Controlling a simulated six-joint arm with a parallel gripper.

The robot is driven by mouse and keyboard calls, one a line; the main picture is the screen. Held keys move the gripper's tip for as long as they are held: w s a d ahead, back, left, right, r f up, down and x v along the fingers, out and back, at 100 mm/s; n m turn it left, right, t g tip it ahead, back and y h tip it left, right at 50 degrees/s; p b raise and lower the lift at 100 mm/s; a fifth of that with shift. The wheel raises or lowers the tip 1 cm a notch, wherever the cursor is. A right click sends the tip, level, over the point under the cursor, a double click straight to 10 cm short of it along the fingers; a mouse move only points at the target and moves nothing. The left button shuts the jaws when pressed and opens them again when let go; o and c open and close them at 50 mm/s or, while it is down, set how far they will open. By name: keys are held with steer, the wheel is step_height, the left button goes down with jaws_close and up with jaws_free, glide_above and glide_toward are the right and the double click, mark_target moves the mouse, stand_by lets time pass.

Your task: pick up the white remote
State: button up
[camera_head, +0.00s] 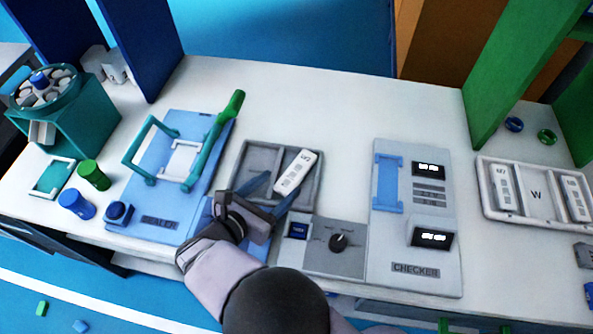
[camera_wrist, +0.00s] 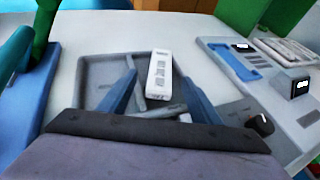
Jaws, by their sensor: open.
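A white remote (camera_head: 292,172) with grey buttons lies tilted in the right part of a grey two-part tray (camera_head: 242,152), its upper end near the tray's far edge. In the wrist view the remote (camera_wrist: 159,76) shows just beyond my fingers, nearer the right one. My gripper (camera_head: 272,190) is open, with one blue finger on each side and nothing between them that I can see held. In the wrist view my gripper (camera_wrist: 158,84) reaches over the near part of the tray (camera_wrist: 95,72). I cannot tell whether a finger touches the remote.
A blue sealer (camera_head: 150,205) with a teal frame and green handle stands left of the tray. A grey checker (camera_head: 415,268) stands to the right. A white tray (camera_head: 535,213) marked W holds two more white remotes. A knob panel (camera_head: 338,242) sits in front.

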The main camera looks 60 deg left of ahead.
mark_target(296, 169)
steer(key=shift+p+x, duration=1.15)
steer(key=shift+x, duration=2.35)
steer(key=shift+d+r, duration=0.1)
steer(key=c, duration=1.3)
steer(key=shift+r, duration=0.15)
step_height(296, 169, up, 10)
steer(key=shift+f+b, duration=0.1)
steer(key=shift+b, duration=0.75)
